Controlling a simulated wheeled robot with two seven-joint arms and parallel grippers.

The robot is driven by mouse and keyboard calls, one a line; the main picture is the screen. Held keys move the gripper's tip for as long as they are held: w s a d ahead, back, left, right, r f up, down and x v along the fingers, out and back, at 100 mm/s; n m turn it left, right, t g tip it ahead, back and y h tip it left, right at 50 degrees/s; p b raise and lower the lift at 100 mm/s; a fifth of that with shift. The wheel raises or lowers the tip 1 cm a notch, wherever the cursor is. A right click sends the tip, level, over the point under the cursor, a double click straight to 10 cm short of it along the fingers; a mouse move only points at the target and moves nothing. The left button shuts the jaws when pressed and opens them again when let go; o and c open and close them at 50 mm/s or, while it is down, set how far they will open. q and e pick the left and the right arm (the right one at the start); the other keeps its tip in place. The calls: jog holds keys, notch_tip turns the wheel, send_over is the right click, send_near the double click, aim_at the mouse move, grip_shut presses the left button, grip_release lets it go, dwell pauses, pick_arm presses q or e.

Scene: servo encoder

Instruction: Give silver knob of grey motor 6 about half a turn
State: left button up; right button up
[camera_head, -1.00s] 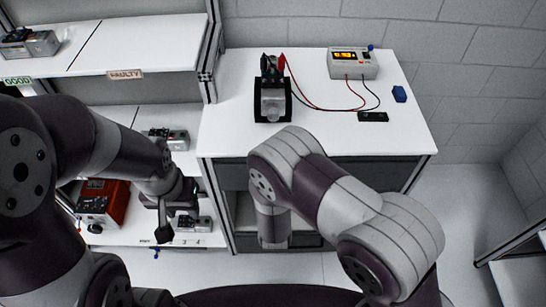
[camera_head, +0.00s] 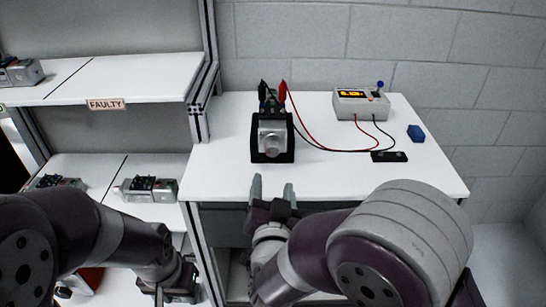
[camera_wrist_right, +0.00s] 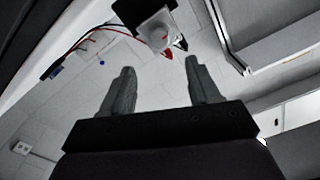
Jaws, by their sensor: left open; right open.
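A grey motor (camera_head: 266,125) sits in a black holder on the white table, with red and black clips on its top. Its round silver knob (camera_head: 271,143) faces the front; whether this is motor 6 cannot be read. The motor's knob end also shows in the right wrist view (camera_wrist_right: 158,36), beyond the fingertips. My right gripper (camera_head: 272,190) is open and empty at the table's front edge, below and in front of the knob; its two fingers also show in the right wrist view (camera_wrist_right: 160,68). My left gripper (camera_head: 176,284) is low at the lower shelf, its fingers mostly hidden.
A power box (camera_head: 361,104) with a lit display stands at the back right, wired to the motor. More motors (camera_head: 151,188) sit on the left shelves. The table front is clear.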

aim_at(272, 152)
jog(key=w, duration=1.2)
jog(key=shift+w+p, duration=0.35)
jog(key=shift+w, duration=0.05)
jog(key=c, duration=1)
